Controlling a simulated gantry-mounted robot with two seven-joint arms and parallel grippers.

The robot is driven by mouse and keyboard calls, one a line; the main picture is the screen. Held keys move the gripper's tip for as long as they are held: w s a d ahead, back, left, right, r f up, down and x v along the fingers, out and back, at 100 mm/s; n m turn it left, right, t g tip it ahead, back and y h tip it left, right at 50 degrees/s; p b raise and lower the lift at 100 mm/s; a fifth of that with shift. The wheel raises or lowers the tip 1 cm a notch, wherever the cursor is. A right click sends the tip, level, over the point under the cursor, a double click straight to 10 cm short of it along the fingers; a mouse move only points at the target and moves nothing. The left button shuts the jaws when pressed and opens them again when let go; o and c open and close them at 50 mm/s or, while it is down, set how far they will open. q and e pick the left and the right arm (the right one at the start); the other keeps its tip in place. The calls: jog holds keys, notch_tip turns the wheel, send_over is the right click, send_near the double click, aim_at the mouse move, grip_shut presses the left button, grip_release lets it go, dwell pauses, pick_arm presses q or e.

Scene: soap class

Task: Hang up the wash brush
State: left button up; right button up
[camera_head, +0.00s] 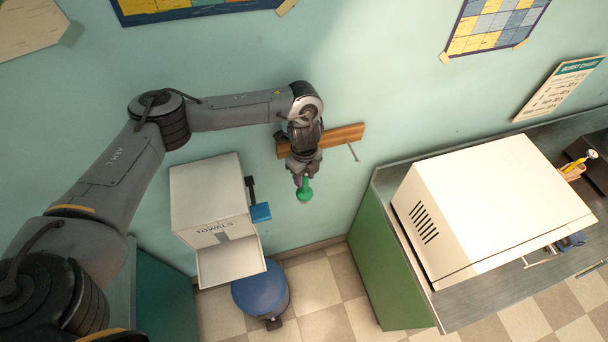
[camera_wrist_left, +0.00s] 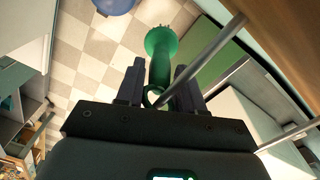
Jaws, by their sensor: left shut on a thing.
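The green wash brush (camera_head: 304,193) hangs below my left gripper (camera_head: 302,179), which is shut on it in front of the wall rail. In the left wrist view the brush (camera_wrist_left: 161,45) has a round head pointing away and a loop (camera_wrist_left: 152,97) at its near end, between the fingers (camera_wrist_left: 158,82). The wooden rail (camera_head: 343,136) is partly hidden behind my gripper. One metal peg (camera_head: 352,151) shows at its right. In the left wrist view another peg (camera_wrist_left: 210,54) reaches to the loop; I cannot tell whether it passes through. My right gripper is out of view.
A white towel dispenser (camera_head: 207,193) with an open tray is on the wall, left of the brush. A blue bin (camera_head: 262,292) stands on the floor below. A green cabinet with a large white box (camera_head: 490,210) stands to the right.

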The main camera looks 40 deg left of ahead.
pick_arm(q)
jog(key=o, duration=1.2)
